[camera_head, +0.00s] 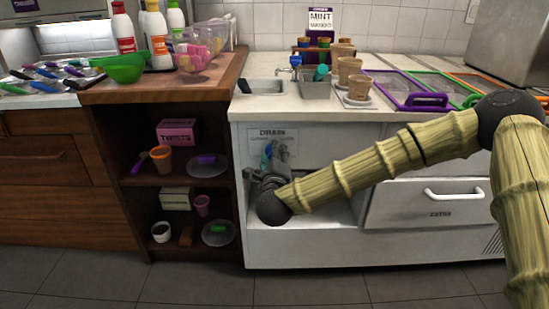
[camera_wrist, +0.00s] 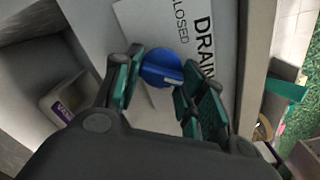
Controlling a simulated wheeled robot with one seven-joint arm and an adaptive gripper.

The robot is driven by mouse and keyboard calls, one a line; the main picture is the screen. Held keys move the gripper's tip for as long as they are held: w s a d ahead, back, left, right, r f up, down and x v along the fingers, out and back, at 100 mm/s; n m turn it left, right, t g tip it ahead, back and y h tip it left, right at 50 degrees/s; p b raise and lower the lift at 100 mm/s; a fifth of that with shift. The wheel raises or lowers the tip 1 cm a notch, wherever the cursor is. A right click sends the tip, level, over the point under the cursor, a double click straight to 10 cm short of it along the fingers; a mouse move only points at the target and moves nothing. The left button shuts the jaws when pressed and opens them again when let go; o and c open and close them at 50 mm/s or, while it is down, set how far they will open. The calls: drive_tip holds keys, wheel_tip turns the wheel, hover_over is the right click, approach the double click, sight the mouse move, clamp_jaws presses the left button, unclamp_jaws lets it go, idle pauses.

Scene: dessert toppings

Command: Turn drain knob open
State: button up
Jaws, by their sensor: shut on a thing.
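The blue drain knob (camera_wrist: 160,68) sits on the white drain panel (camera_wrist: 158,116) in the wrist view, beside a label reading DRAIN and CLOSED (camera_wrist: 186,28). My gripper (camera_wrist: 158,82) has its green-padded fingers on either side of the knob and is shut on it. In the head view my gripper (camera_head: 266,158) reaches into the cabinet opening below the sink, under the DRAIN sign (camera_head: 273,137). The knob is mostly hidden there by my gripper and wrist.
The sink (camera_head: 262,87) is above the opening. A drawer with a white handle (camera_head: 455,193) is to the right. Wooden shelves (camera_head: 185,183) with a pink box, cups and plates stand to the left. Cups (camera_head: 349,70) and framed lids (camera_head: 412,99) sit on the counter.

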drive_tip(key=shift+f+m, duration=0.15)
drive_tip(key=shift+m, duration=0.95)
drive_tip(key=o, duration=1)
drive_tip(key=s, duration=1.2)
